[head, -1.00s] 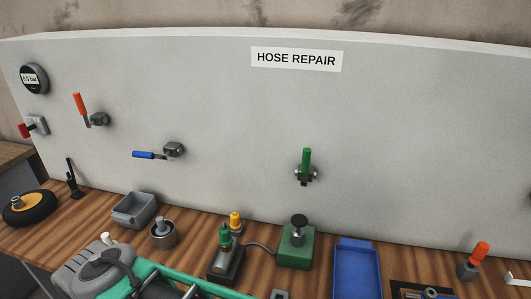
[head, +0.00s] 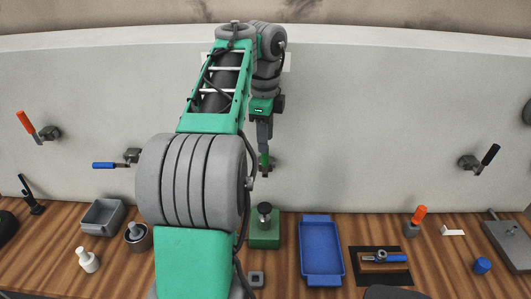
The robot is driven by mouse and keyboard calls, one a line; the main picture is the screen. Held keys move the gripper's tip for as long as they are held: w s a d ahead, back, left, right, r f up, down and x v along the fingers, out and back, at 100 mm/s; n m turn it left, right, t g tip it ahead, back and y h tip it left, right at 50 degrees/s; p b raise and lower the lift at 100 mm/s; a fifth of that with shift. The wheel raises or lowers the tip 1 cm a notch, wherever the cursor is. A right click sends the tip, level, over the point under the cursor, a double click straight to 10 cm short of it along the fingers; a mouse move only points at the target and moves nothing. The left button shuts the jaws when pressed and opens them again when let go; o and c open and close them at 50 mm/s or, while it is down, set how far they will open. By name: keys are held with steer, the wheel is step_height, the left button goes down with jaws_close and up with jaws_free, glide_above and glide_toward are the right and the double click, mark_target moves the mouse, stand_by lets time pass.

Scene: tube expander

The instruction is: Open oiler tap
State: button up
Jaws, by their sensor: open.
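A tap with a green handle (head: 264,161) is on the grey panel, above the green box with a dark knob (head: 264,241). Its handle stood upright in the earlier view; now my gripper covers its upper part. My gripper (head: 264,146) points down at the handle, with its fingers open at or around the handle's top. I cannot tell whether they touch it. No label shows which tap is the oiler's.
Other taps on the panel have an orange handle (head: 26,123), a blue handle (head: 104,166) and a black handle (head: 490,154). On the wooden bench stand a grey bin (head: 90,216), a blue tray (head: 321,265) and an orange-handled tool (head: 419,215).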

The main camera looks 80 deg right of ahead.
mark_target(266, 165)
steer(key=f+b, duration=0.4)
steer(key=f, duration=0.1)
steer(key=f+b, duration=0.2)
steer(key=shift+d+f, duration=0.25)
steer(key=shift+f, duration=0.05)
steer(key=shift+r, duration=0.1)
steer(key=shift+c, duration=0.2)
jaws_close()
stand_by(0.7)
